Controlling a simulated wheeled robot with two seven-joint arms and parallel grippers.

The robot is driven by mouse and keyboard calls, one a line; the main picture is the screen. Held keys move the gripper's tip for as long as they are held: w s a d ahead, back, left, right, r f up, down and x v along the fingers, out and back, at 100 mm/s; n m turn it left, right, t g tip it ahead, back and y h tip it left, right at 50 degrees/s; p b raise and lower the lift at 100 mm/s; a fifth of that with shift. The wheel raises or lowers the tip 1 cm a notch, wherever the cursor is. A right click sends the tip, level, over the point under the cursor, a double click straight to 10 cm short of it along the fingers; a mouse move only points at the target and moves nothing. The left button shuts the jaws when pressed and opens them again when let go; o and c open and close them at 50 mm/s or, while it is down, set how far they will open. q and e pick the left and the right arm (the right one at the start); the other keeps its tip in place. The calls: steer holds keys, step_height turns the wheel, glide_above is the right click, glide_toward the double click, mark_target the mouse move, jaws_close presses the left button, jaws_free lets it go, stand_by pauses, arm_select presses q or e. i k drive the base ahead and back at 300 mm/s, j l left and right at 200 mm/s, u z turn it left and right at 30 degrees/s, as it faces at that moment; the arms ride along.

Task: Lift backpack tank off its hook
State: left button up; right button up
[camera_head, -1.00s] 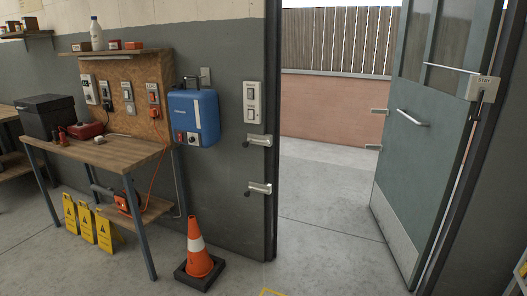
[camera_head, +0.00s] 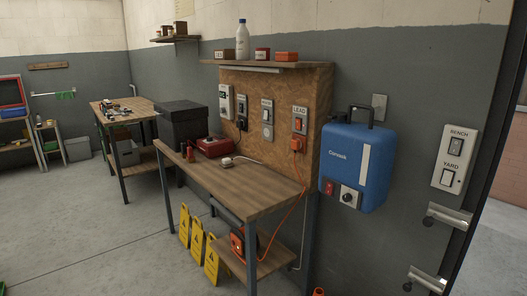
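The blue backpack tank (camera_head: 352,168) hangs on the grey wall to the right of the workbench. It has a dark handle on top, a pale strip on its front, and a red switch and a round dial near its lower edge. Its hook is not clearly visible behind the handle. Neither of my grippers shows in the head view.
A wooden workbench (camera_head: 232,189) with a black box (camera_head: 184,124) and a red case (camera_head: 214,147) stands left of the tank. Yellow floor signs (camera_head: 197,240) stand by it. Metal latches (camera_head: 449,216) and a switch plate (camera_head: 455,160) are at right. Open floor lies at left.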

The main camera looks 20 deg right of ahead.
mark_target(357, 158)
steer(key=i+j, duration=0.15)
steer(key=i, duration=0.5)
steer(key=i+j, duration=0.1)
steer(key=i, duration=0.5)
steer(key=j+u, duration=0.05)
